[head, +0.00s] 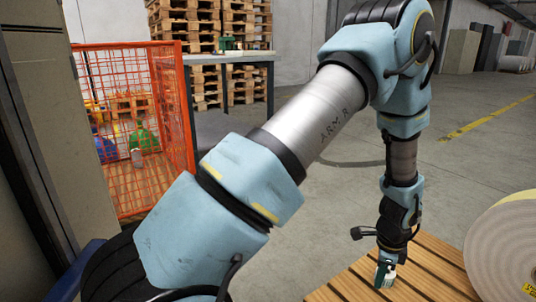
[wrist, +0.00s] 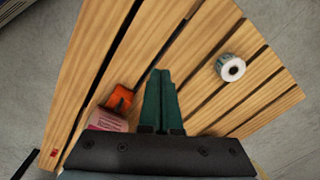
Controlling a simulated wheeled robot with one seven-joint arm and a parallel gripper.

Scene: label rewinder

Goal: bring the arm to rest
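My arm reaches across the head view and hangs down at the right. My gripper (head: 384,277) points down over a wooden slatted pallet (head: 350,285). In the wrist view, the two green fingers of my gripper (wrist: 160,78) lie side by side with no clear gap and nothing seen between them. The slats of the pallet (wrist: 95,50) spread out below them. The height of the fingertips above the slats is hard to tell.
In the wrist view, a small white label roll (wrist: 231,68) lies right of the fingers. An orange object (wrist: 120,98) and a pinkish roll (wrist: 107,120) lie left. A large roll (head: 505,240) stands at the right; an orange mesh cage (head: 135,120) stands left. Open floor lies behind.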

